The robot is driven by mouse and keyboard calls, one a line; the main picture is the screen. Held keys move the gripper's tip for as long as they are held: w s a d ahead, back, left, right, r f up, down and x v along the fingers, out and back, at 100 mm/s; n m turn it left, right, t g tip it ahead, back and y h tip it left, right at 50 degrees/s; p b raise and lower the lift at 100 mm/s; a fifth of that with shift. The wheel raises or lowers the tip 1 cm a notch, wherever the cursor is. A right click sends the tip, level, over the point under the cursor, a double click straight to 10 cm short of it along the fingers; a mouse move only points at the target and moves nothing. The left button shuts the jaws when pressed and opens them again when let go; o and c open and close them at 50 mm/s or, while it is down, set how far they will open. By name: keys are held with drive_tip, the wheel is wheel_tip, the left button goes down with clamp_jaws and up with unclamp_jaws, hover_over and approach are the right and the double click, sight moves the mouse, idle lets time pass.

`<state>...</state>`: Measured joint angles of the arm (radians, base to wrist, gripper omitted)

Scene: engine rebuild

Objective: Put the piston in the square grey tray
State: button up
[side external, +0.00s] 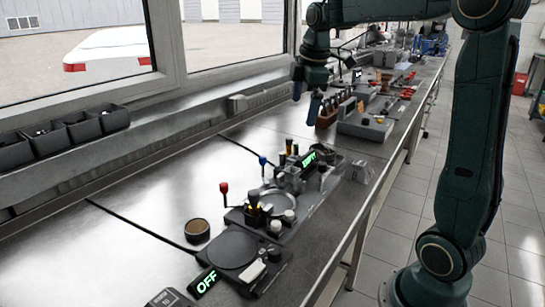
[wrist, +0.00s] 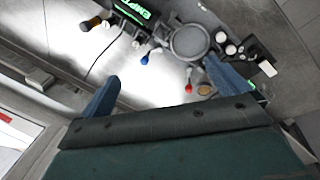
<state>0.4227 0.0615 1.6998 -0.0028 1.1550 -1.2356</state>
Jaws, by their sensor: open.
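My gripper (side external: 306,98) hangs above the far part of the steel bench in the side external view, its two blue fingers apart with nothing between them. In the wrist view my gripper (wrist: 162,68) also shows spread fingers, with bare bright bench between them. I cannot pick out the piston for sure in either view. A flat grey box (side external: 362,128), possibly the square grey tray, sits on the bench to the right of my gripper, with small items on it. A short round brown-rimmed part (side external: 197,230) stands apart on the near bench; it also shows in the wrist view (wrist: 204,90).
A scale-like device with a round plate (side external: 232,248) and a green OFF display is at the near end. Beyond it is a fixture with red (side external: 224,188) and blue (side external: 262,160) knobbed levers. Dark bins (side external: 75,132) line the window sill. Bench left of the fixture is clear.

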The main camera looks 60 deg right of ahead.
drive_tip(key=s+a+f+m+t+y, duration=0.1)
drive_tip(key=s+a+f+m+t, duration=0.2)
drive_tip(key=s+a+m, duration=0.6)
drive_tip(key=shift+s+a+f, duration=1.2)
drive_tip(key=shift+s+a, duration=2.65)
drive_tip(key=shift+s, duration=1.4)
